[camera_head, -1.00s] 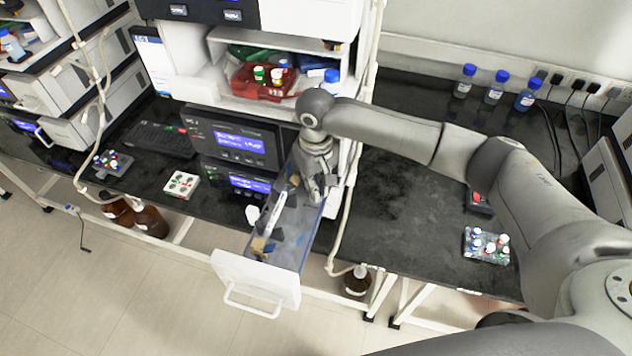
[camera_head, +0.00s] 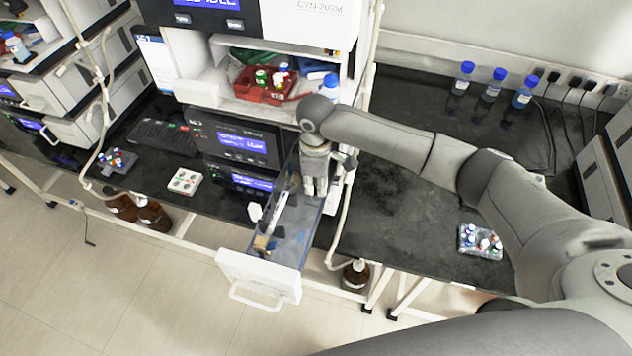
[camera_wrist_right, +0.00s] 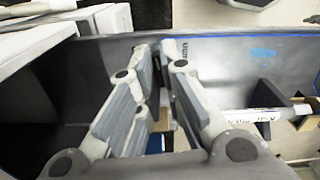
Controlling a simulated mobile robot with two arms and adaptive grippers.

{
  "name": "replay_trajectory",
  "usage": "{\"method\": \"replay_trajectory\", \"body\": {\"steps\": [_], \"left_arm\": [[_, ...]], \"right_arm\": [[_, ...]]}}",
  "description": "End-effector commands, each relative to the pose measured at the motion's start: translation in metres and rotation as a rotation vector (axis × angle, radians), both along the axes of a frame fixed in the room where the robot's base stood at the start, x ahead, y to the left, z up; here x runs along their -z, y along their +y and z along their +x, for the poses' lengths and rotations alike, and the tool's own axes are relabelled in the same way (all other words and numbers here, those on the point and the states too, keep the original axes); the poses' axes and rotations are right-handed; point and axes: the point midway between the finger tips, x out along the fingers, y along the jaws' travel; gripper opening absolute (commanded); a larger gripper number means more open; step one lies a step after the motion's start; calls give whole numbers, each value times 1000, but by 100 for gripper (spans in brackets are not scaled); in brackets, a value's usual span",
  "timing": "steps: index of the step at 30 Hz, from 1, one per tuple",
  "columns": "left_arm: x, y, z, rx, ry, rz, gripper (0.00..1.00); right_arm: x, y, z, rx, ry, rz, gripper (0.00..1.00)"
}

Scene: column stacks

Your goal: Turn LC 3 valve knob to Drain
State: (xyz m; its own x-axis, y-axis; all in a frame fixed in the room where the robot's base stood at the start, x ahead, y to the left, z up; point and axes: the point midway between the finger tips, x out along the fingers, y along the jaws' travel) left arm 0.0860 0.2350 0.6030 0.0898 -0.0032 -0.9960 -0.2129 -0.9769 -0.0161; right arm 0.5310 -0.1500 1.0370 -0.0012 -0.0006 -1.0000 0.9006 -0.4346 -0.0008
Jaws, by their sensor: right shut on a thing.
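My right gripper (camera_head: 316,188) reaches down into the inner part of a pulled-out drawer (camera_head: 250,268) below the middle instrument stack. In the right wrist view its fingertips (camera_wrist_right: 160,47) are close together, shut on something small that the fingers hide. I cannot make out the valve knob or a Drain mark in either view; the fingers may cover it. A white tube (camera_head: 277,213) lies in the drawer, apart from the gripper, and shows in the wrist view (camera_wrist_right: 257,115). My left gripper is not in view.
The drawer sticks out past the bench edge. Instrument displays (camera_head: 241,141) stand left of my gripper, and a hanging hose (camera_head: 343,222) runs just right of the drawer. A vial rack (camera_head: 480,241) and blue-capped bottles (camera_head: 492,83) stand on the bench at right.

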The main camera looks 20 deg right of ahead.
Motion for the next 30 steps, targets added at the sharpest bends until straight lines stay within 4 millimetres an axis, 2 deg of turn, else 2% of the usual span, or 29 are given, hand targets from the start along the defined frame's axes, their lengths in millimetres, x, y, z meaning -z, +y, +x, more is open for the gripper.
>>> {"method": "replay_trajectory", "body": {"steps": [15,21,30], "left_arm": [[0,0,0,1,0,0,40],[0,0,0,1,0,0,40],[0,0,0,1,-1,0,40]], "right_arm": [[-1,1,1,-450,-2,1,0],[-1,1,1,-565,-3,2,0],[-1,1,1,-647,-3,3,0]]}}
